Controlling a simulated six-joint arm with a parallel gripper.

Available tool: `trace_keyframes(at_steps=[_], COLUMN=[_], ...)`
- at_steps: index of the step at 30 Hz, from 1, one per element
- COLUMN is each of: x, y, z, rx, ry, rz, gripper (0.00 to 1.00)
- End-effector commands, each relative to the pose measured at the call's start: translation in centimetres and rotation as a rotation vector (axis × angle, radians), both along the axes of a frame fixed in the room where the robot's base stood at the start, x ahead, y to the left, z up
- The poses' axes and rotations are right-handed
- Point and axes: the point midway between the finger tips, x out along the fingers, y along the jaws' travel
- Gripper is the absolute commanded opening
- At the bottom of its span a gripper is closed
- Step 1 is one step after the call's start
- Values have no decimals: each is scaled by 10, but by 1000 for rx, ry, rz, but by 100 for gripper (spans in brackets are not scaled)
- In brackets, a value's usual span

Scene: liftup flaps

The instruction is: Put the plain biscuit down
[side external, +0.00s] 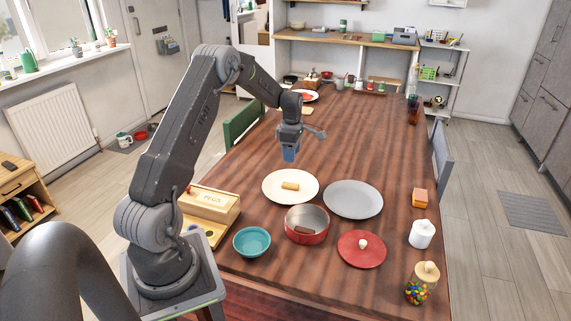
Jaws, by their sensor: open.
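The plain biscuit, a short tan finger (290,186), lies flat on the white plate (271,191) at the middle of the table. My gripper (289,156) is open and empty, pointing down above the plate's far side. It looks apart from the biscuit, with a visible gap between them. A brown finger-shaped piece (302,230) lies inside the red pot (309,239).
A grey plate (353,200) stands right of the white one. A teal bowl (251,242), a red lid (362,249), a white jar (421,235) and a sweets jar (421,286) stand nearer. A wooden box (208,203) is by my base. The table's middle beyond is clear.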

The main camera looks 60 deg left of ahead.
Motion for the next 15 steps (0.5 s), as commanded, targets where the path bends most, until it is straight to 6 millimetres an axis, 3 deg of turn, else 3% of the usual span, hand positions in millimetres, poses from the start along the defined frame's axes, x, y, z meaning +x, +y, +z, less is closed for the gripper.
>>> trace_keyframes(at_steps=[5,8,15], x=[6,1,-47], y=[-50,-95,-202], z=[60,104,182], rx=[43,83,198], ry=[-46,-79,-147], rz=[-266,-507,-1096], gripper=[50,50,50])
